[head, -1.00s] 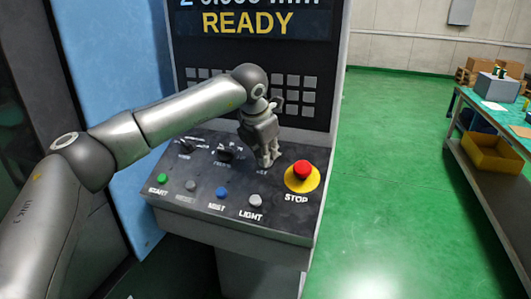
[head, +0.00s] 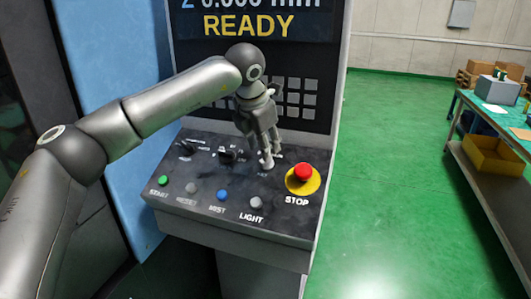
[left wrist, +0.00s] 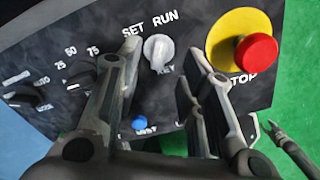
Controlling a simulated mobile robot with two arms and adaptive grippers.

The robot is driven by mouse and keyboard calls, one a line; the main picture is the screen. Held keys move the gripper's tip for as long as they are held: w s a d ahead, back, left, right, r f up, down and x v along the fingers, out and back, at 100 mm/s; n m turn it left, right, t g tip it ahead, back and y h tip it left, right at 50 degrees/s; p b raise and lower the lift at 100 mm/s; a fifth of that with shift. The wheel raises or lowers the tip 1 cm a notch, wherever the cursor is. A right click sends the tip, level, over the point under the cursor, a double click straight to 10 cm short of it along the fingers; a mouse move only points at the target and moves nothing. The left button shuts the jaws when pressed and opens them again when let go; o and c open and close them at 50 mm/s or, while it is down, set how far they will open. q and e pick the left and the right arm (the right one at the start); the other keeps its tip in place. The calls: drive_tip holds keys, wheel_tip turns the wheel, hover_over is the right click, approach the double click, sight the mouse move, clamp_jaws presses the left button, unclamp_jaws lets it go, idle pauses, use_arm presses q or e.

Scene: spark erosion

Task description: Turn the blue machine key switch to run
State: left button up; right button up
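The key switch (left wrist: 158,50) is a silver-grey knob under the SET and RUN labels, with KEY below it, in the left wrist view. Its ridge stands roughly upright in that picture; I cannot tell which label it is set to. My left gripper (left wrist: 166,52) is open, with one finger on each side of the knob and gaps visible between. In the head view my left gripper (head: 268,162) points down at the panel (head: 180,205) and hides most of the switch.
The red STOP button (head: 303,173) on its yellow base is close right of the gripper. Two dark selector knobs (head: 228,155) are to its left. START, RESET, MIST and LIGHT buttons line the front edge. The screen (head: 260,25) reads READY. A bench (head: 480,180) stands far right.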

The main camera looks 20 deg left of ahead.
use_arm(q)
drive_tip(key=v, duration=0.7)
drive_tip(key=shift+s, duration=0.1)
